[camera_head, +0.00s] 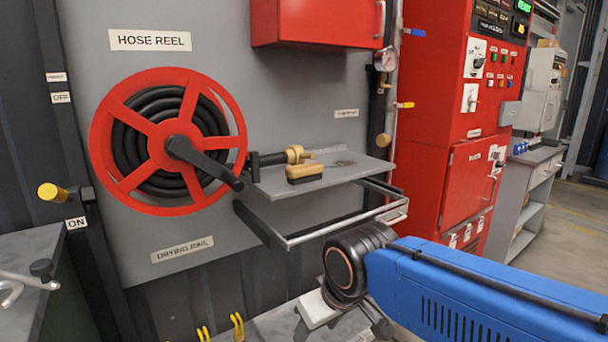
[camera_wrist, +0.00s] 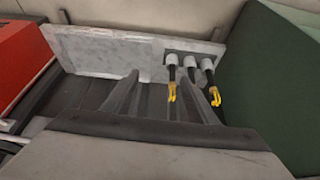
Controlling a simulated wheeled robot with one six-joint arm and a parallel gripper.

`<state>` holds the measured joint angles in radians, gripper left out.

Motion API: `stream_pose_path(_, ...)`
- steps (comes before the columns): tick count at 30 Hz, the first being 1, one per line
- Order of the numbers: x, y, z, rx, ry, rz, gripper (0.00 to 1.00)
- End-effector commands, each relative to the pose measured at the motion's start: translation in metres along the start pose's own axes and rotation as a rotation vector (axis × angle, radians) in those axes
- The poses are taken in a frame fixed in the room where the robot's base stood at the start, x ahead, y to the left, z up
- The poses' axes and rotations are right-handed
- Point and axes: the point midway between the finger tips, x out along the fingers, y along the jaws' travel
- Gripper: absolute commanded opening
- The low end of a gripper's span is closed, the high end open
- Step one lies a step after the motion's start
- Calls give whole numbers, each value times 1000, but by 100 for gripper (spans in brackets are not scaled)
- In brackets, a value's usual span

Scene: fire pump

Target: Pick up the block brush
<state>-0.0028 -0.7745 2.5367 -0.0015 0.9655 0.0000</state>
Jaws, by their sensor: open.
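The block brush (camera_head: 304,172), a tan wooden block with a dark underside, lies on the grey shelf (camera_head: 335,170) right of the hose reel. It is not seen in the wrist view. My gripper (camera_wrist: 165,95) shows its two dark fingers spread apart in the wrist view, with nothing held between them. In the head view my blue arm and black wrist reach in from the right, below and in front of the shelf. The fingers cannot be made out there.
A metal rail (camera_head: 345,225) juts out below the shelf. A red box (camera_head: 315,22) hangs above. Yellow-tipped hooks (camera_wrist: 172,92) are near my fingers.

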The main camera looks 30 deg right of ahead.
Motion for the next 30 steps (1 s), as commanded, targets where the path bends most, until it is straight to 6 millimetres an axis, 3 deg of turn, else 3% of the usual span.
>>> stream_pose_path(7, -2, 0, -3, -9, -2, 1, 56)
stream_pose_path(11, -17, 4, -25, -83, -16, 14, 56)
stream_pose_path(21, -98, 29, -149, -553, -135, 82, 56)
stream_pose_path(30, -158, 55, -257, -955, -281, 109, 56)
